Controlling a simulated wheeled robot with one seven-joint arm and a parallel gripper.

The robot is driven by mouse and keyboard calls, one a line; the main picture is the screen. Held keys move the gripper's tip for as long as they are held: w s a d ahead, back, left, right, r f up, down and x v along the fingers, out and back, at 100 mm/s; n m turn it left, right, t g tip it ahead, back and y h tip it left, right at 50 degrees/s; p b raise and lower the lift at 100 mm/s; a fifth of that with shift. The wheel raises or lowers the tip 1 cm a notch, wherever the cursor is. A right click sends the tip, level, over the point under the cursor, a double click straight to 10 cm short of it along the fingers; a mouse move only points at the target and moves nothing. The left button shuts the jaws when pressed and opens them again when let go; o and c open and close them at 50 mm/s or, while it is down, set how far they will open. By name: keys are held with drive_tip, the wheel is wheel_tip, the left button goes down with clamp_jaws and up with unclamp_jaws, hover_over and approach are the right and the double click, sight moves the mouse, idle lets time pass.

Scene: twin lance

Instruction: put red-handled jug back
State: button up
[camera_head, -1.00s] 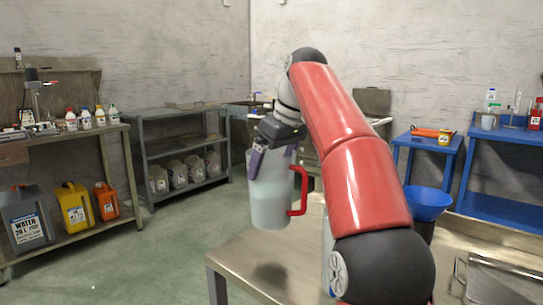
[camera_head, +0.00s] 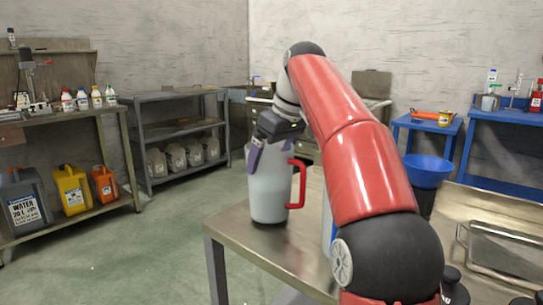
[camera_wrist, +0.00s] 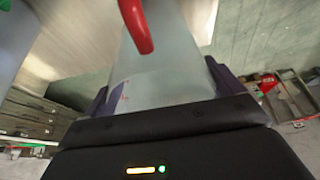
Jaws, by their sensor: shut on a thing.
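The red-handled jug (camera_head: 269,186) is a pale translucent pitcher with a red handle (camera_head: 299,184) on its right side. It is upright at the left corner of the metal table (camera_head: 237,228). Its base appears at the tabletop; I cannot tell for sure whether it touches. My gripper (camera_head: 271,146) is shut on the jug near its top, with a purple finger on its left side. In the wrist view the jug (camera_wrist: 165,75) lies between both fingers, with the red handle (camera_wrist: 137,25) pointing up in the picture.
A blue funnel (camera_head: 428,171) stands on a dark container right of my arm. A metal tray (camera_head: 500,250) lies at the table's right. A grey shelf (camera_head: 180,129) with several jugs stands behind left. Open floor lies left of the table.

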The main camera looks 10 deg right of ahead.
drive_tip(key=shift+f+b, duration=0.4)
drive_tip(key=shift+f, duration=0.05)
idle(0.5)
drive_tip(key=o, duration=1.7)
